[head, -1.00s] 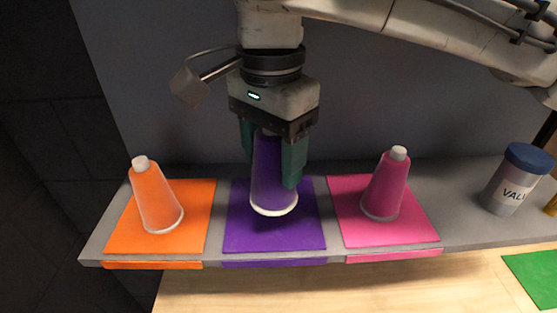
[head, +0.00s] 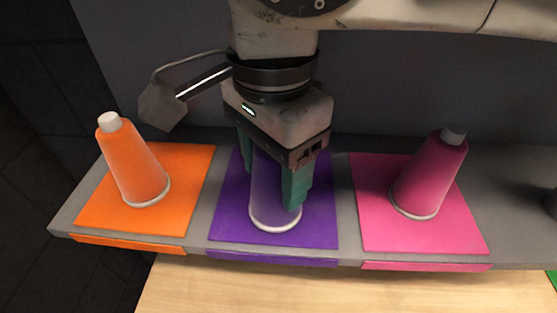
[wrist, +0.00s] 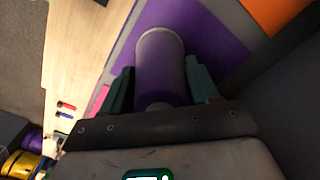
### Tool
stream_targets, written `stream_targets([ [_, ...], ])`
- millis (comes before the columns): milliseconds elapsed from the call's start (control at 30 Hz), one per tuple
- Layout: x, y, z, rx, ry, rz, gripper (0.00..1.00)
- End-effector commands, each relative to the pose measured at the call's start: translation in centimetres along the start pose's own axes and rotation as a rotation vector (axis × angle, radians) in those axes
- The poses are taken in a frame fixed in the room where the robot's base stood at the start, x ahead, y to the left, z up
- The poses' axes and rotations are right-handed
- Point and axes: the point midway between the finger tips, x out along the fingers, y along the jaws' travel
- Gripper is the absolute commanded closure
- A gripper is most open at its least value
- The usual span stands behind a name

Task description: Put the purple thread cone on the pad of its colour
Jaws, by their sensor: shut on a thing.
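The purple thread cone (head: 273,200) stands upright over the purple pad (head: 228,215) on the grey shelf. My gripper (head: 273,180) is shut on it, with one green finger on each side. In the head view the cone's white base rim appears at or very near the pad; I cannot tell for sure whether it touches. The cone's top is hidden by my gripper. The wrist view also shows the cone (wrist: 161,75) between the fingers, with the purple pad (wrist: 207,45) beyond it.
An orange cone (head: 133,168) stands on an orange pad (head: 190,165) to the left. A pink cone (head: 430,180) stands on a pink pad (head: 380,230) to the right. The shelf's grey wall rises close behind. A light wooden surface (head: 240,290) lies in front, below the shelf.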

Motion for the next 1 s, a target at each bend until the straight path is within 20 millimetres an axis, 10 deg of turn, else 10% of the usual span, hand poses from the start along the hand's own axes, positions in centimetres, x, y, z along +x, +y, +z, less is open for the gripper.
stream_targets([
  [233, 0.3, 0.0, 0.0, 0.0, -0.001, 0.0, 0.79],
  [267, 0.3, 0.0, 0.0, 0.0, -0.001, 0.001, 0.39],
  [500, 0.3, 0.0, 0.0, 0.0, -0.001, 0.001, 0.16],
  [1000, -2.4, -0.1, -0.1, 0.001, 0.0, -0.002, 0.14],
])
